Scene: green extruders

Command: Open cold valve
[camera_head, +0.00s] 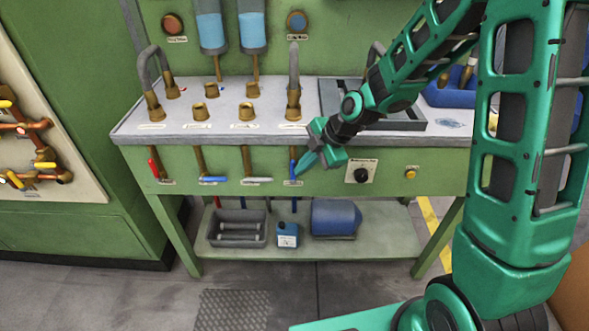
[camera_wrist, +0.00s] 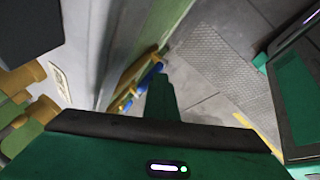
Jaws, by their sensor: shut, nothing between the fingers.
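A row of valves hangs on the front of the green workbench. A blue lever (camera_head: 293,168) at the right end of the row points down. Another blue lever (camera_head: 212,179) lies sideways. Their labels are too small to read, so I cannot tell which is the cold valve. My gripper (camera_head: 306,163) is shut and empty, just right of the right-hand blue lever; I cannot tell whether they touch. In the wrist view, my shut fingers (camera_wrist: 160,97) point toward a blue handle (camera_wrist: 150,72) on a brass pipe, and partly overlap it.
A red lever (camera_head: 153,168) and a pale lever (camera_head: 257,180) are in the same row. A black knob (camera_head: 361,175) and a yellow button (camera_head: 410,173) sit to the right. The lower shelf (camera_head: 385,240) holds a grey tray and blue containers. Floor in front is clear.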

